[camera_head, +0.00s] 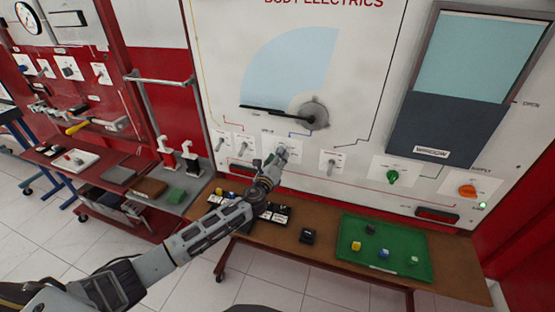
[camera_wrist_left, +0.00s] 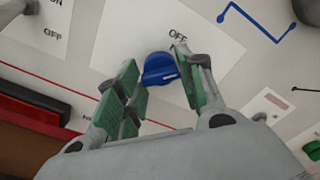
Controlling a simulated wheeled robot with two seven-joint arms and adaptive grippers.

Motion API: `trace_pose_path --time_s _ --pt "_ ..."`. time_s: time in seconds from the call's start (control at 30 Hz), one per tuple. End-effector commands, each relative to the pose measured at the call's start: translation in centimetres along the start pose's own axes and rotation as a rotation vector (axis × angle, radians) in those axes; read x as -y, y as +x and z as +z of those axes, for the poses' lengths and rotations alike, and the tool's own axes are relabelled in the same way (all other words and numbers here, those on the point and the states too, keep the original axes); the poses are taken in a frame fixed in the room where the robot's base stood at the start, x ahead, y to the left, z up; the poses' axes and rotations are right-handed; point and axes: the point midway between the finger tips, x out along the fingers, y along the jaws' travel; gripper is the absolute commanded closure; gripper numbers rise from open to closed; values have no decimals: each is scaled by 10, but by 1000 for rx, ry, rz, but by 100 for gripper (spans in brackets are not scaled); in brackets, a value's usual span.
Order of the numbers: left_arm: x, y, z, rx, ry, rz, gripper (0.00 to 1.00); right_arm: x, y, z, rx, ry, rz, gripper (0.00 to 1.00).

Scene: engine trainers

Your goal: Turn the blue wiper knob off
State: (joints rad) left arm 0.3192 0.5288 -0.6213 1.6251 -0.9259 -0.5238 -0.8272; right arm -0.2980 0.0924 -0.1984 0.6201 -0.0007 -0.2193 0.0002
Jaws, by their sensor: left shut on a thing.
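The blue wiper knob (camera_wrist_left: 160,70) sits on a white plate (camera_wrist_left: 205,40) in the left wrist view, with an OFF label beside it and a short pale mark on its face. My left gripper (camera_wrist_left: 155,62) is shut on the knob, its green-padded fingers on either side. In the head view my left gripper (camera_head: 277,158) is at the panel under the wiper display and hides most of the knob. The black wiper arm (camera_head: 272,110) lies along the lower edge of the light blue sector (camera_head: 290,75). My right gripper does not show.
Small toggle switches (camera_head: 243,147) are left of the knob and another switch (camera_head: 331,163) is right of it. Further right are a green knob (camera_head: 392,177) and an orange knob (camera_head: 467,190). Below stands a brown bench (camera_head: 335,280) with a green tray (camera_head: 425,268).

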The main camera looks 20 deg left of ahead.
Motion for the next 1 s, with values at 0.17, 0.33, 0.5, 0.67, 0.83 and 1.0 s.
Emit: trace_pose_path --time_s 0.17,0.33,0.5,0.67,0.83,1.0 --pt "0 0 0 0 -3 0 86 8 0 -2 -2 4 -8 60" --pt "-1 0 -1 0 -27 0 86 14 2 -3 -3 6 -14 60" --pt "-2 0 -1 0 -89 1 86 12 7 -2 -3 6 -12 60" --pt "-2 0 -2 1 -186 1 86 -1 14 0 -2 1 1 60" --pt "-3 0 -2 1 -322 2 86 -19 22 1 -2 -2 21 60" --pt "-3 0 -2 0 -471 1 86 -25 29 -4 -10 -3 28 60"
